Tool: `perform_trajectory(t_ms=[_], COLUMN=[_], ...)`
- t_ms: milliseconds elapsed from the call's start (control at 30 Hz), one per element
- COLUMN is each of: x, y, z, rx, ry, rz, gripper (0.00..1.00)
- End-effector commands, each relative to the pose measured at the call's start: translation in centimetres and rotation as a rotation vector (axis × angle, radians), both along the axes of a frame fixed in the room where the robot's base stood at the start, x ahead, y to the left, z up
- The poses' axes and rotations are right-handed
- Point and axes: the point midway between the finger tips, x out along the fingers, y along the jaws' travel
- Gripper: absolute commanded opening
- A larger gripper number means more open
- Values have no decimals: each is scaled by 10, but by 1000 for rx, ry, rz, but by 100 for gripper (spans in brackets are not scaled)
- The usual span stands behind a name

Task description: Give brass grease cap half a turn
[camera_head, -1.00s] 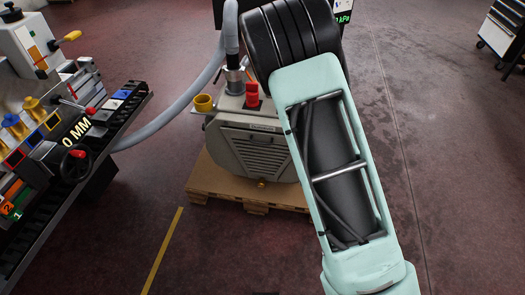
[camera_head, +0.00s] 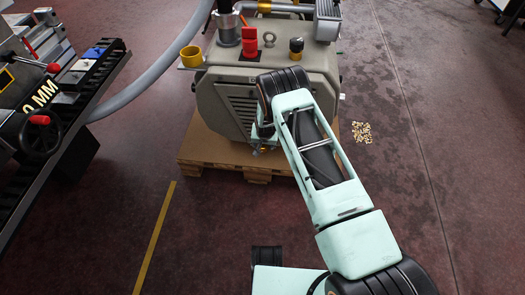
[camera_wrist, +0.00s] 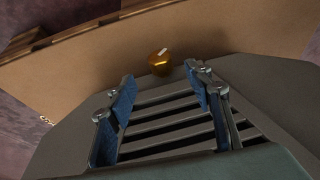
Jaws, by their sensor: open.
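The brass grease cap (camera_wrist: 159,61) shows in the wrist view as a small round golden knob with a pale mark on it. It sits at the edge of the grey pump body, just beyond my fingertips. My gripper (camera_wrist: 160,82) is open, its two blue-padded fingers apart over the slatted grille (camera_wrist: 168,118), with nothing between them. The cap lies past the gap between the fingers, apart from both. In the head view the grey pump (camera_head: 226,100) stands on a pallet, and my arm and gripper hide much of its lower right front.
The wooden pallet (camera_head: 215,155) is under the pump. A yellow cup-like fitting (camera_head: 191,57) and a red valve (camera_head: 250,42) are on the pump's top. A bench with a black handwheel (camera_head: 40,135) stands at left. A grey hose (camera_head: 150,95) runs between.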

Motion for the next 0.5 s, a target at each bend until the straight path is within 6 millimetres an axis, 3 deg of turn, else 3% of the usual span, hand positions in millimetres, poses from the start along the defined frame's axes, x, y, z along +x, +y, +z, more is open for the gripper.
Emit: perform_trajectory(t_ms=[33,200,500], x=[3,15,31], y=[0,1,4], z=[-13,-43,-77], rx=[-1,-2,-3], ry=[1,0,0], rz=[1,2,2], gripper=[47,47,47])
